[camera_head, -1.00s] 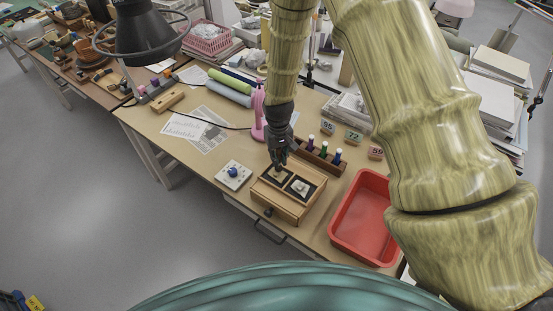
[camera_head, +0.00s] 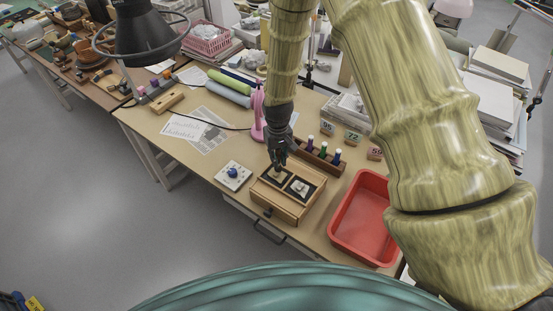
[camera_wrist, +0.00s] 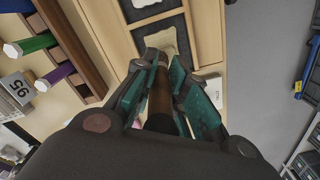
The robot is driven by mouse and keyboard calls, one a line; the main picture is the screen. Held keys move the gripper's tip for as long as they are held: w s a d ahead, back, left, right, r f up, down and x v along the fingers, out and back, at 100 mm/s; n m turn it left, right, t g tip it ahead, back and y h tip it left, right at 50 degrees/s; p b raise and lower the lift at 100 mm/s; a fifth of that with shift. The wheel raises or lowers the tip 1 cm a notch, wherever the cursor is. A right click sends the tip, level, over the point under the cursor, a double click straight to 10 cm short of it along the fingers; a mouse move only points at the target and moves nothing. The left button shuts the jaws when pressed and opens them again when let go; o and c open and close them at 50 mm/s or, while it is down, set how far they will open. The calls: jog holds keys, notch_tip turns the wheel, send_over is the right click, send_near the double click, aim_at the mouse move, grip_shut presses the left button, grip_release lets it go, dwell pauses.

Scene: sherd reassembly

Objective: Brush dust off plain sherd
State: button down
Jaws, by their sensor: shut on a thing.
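My gripper (camera_head: 277,162) points down over a wooden box (camera_head: 283,208) with two dark recessed pads. In the wrist view my gripper (camera_wrist: 165,95) is shut on a brush (camera_wrist: 159,103) with a brown handle. The brush's tip reaches a cream sherd (camera_wrist: 165,37) on one dark pad; whether it touches cannot be told. That sherd is partly hidden by the brush and gripper. A second pale sherd (camera_head: 300,187) lies on the other pad and also shows in the wrist view (camera_wrist: 143,3). Dust on either is too small to make out.
A red tray (camera_head: 339,238) stands right of the box, and a white board with a blue knob (camera_head: 233,172) left of it. A wooden rack (camera_head: 315,158) of coloured-capped bottles stands close behind, beside a pink stand (camera_head: 258,108). Number blocks (camera_head: 353,137) sit further back.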

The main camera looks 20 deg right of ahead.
jog(key=shift+s+a, duration=0.6)
jog(key=shift+a, duration=0.05)
jog(key=shift+w+d, duration=0.6)
jog(key=shift+d, duration=0.1)
jog(key=shift+r, duration=0.1)
jog(key=shift+r+p, duration=1.9)
jog(key=shift+r, duration=1)
jog(key=shift+w, duration=0.1)
jog(key=shift+r+p, duration=0.65)
jog(key=shift+r, duration=0.85)
